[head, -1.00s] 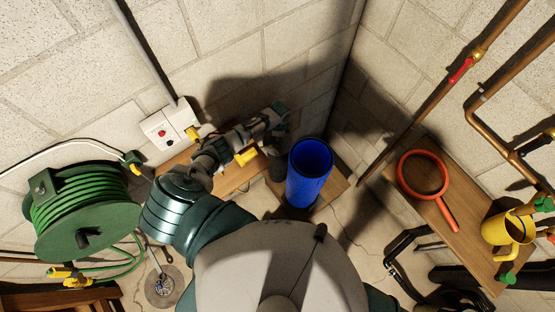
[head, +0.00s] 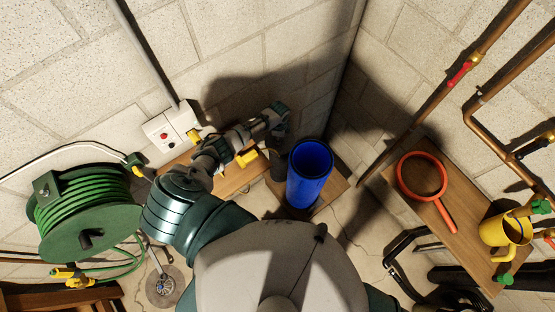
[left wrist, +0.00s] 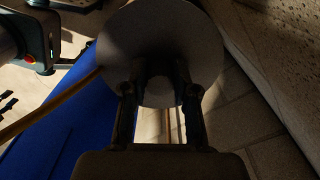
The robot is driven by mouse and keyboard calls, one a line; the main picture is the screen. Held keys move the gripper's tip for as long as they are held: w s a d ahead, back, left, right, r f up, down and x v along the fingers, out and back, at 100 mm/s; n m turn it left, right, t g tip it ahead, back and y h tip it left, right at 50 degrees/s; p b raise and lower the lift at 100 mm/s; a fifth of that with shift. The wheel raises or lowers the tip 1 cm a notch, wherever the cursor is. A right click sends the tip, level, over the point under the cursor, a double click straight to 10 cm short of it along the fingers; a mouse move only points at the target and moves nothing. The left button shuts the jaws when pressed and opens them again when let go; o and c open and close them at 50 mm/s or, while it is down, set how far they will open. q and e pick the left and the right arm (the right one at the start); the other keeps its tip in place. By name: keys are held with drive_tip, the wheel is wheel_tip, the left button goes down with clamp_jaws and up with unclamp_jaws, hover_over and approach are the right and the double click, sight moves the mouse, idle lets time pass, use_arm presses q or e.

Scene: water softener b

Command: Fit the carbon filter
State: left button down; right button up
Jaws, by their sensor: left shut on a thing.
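A blue, open-topped cylindrical housing (head: 309,174) stands upright on a wooden board in the corner in the head view. Its blue side (left wrist: 75,115) fills the left of the left wrist view. My left gripper (head: 279,135) is just left of the housing in the head view, its fingers hard to make out. In the left wrist view the gripper (left wrist: 160,88) is shut on a dark grey round piece, likely the carbon filter (left wrist: 160,30), seen end-on. A dark cylinder (head: 276,168) shows below the gripper, beside the housing. My right gripper is out of view.
A green hose reel (head: 85,215) is at the left. A white switch box (head: 170,128) is on the wall. A wooden shelf (head: 448,238) at the right holds an orange ring-shaped wrench (head: 447,213) and a yellow jug (head: 497,230). Copper pipes (head: 490,125) run along the right wall.

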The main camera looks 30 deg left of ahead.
use_arm(q)
drive_tip(key=r+p, duration=0.1)
drive_tip(key=r, duration=0.1)
drive_tip(key=r+p, duration=0.4)
drive_tip(key=shift+a+r, duration=0.2)
drive_tip(key=shift+a, duration=0.1)
drive_tip(key=shift+r+p, duration=0.3)
drive_tip(key=shift+r, duration=0.05)
drive_tip(key=shift+d+r, duration=0.1)
drive_tip(key=shift+r, duration=0.25)
wheel_tip(320, 180, up, 42)
drive_tip(key=shift+s+d, duration=0.15)
drive_tip(key=shift+d, duration=0.3)
idle(0.8)
drive_tip(key=shift+a+r, duration=0.1)
idle(0.9)
